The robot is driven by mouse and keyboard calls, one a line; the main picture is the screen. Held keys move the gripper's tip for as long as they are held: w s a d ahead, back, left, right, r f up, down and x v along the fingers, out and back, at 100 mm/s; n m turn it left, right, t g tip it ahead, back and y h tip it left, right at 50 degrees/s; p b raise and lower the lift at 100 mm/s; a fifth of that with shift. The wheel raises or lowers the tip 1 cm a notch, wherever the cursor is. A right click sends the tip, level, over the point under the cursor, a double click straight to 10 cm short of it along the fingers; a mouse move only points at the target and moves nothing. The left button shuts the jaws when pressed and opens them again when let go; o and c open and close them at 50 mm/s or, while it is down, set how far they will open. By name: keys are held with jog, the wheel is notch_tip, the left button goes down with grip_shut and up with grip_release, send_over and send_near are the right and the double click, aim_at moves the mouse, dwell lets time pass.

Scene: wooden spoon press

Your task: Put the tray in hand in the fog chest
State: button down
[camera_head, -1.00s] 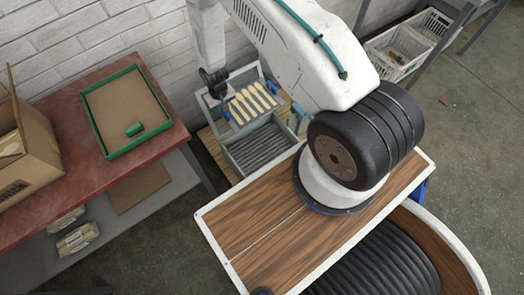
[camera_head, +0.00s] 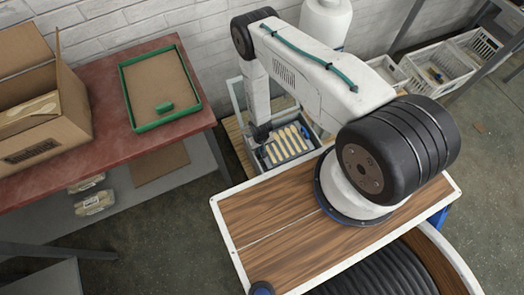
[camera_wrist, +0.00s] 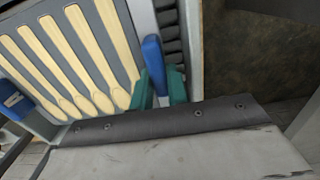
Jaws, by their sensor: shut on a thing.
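My gripper (camera_head: 262,133) is shut on the blue handle (camera_wrist: 153,65) of a grey tray (camera_head: 268,156). The tray carries several pale wooden spoons (camera_head: 287,143) side by side; it also fills the left of the wrist view (camera_wrist: 60,27), with a second blue handle (camera_wrist: 14,101) at its far left. A strip of dark ribbed interior (camera_wrist: 171,38) shows beside the tray. Whether the tray rests on anything is unclear.
A red-topped table (camera_head: 120,108) at left holds a green-rimmed board (camera_head: 155,80) and a cardboard box (camera_head: 60,130). My wood-topped base (camera_head: 265,215) is close in front of the chest. White crates (camera_head: 440,70) stand at the back right.

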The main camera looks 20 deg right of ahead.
jog(key=shift+f, duration=1.8)
jog(key=c, duration=1.4)
grip_release()
jog(key=shift+o, duration=0.2)
